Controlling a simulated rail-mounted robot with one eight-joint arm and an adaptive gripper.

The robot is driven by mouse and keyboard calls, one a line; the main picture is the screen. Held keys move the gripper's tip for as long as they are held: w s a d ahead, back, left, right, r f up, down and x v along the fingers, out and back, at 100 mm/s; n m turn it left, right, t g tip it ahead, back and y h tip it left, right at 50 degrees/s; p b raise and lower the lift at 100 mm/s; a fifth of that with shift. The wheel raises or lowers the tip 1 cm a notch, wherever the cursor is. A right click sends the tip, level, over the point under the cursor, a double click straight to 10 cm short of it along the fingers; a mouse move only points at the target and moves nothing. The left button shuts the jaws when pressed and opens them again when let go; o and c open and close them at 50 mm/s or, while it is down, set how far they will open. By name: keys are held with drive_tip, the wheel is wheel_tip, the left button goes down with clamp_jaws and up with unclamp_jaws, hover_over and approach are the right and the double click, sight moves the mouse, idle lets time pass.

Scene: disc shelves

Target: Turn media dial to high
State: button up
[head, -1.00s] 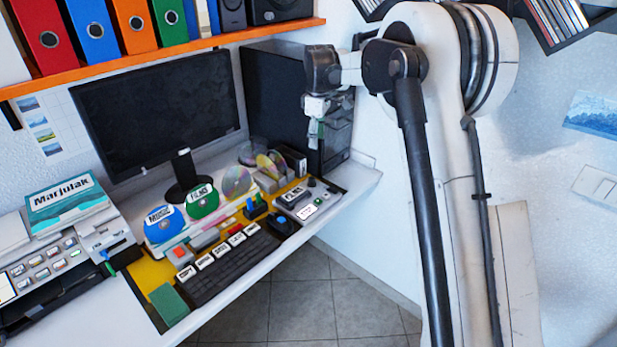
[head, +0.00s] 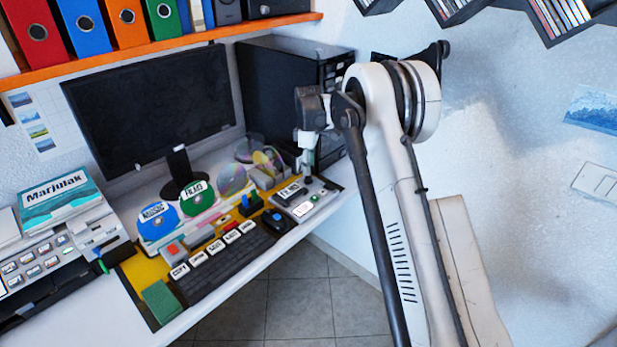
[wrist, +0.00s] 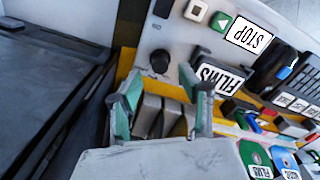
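A black round dial (wrist: 160,61) stands on the light grey control panel (wrist: 178,35) in the wrist view. Small markings beside it are too small to read. On the same panel are a green button (wrist: 221,22), a white button (wrist: 196,10) and a STOP label (wrist: 248,35). In the wrist view my gripper (wrist: 160,78) is open, with its two green-edged fingers spread on either side below the dial and nothing held. In the head view my gripper (head: 306,165) hangs over the back of the panel (head: 322,199) and hides the dial's surroundings.
A FILMS-labelled box (head: 290,191) lies beside the panel. Discs in a grey holder (head: 266,180), a keyboard (head: 225,262) and a black mouse (head: 275,221) are to the left. A black computer tower (head: 290,80) and monitor (head: 150,98) stand behind.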

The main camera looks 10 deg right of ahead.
sight(308, 178)
drive_tip(key=shift+f, duration=2.3)
clamp_jaws()
